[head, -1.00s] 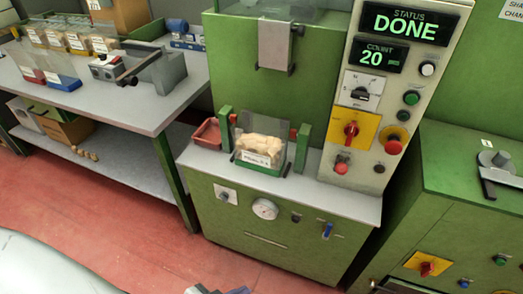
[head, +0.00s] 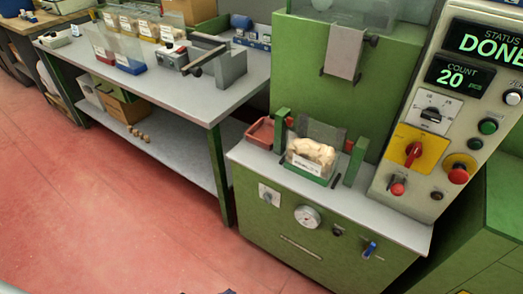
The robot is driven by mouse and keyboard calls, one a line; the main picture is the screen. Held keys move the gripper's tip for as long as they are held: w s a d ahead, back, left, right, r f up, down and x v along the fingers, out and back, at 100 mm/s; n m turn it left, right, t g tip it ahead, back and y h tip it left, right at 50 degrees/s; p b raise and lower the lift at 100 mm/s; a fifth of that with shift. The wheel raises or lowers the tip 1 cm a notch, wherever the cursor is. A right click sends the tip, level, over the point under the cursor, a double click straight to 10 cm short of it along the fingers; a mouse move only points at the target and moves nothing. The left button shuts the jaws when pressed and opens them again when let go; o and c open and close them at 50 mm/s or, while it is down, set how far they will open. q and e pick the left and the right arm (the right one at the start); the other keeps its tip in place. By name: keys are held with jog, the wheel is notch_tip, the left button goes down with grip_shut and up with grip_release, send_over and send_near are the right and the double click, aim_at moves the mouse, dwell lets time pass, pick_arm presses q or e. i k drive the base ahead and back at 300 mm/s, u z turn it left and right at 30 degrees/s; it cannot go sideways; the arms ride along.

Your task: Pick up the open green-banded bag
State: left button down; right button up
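The open green-banded bag (head: 311,158) stands upright on the grey ledge of the green counting machine in the head view. It is clear, filled with pale cork stoppers, with a white label and a green band along its bottom. It stands between two green posts, and its top looks open. A small dark piece at the bottom edge of the view may be part of my body; neither gripper can be made out, and nothing touches the bag.
The machine's panel (head: 438,135) reads DONE and 20. A red tray (head: 260,133) sits left of the bag. The grey bench (head: 180,90) at left holds a sealer-like device (head: 205,60) and several filled bags. The red floor (head: 110,200) in front is clear.

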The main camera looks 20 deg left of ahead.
aim_at(313, 151)
jog(key=u, duration=2.2)
jog(key=i, duration=3.25)
jog(key=z, duration=3.45)
jog(key=i, duration=0.5)
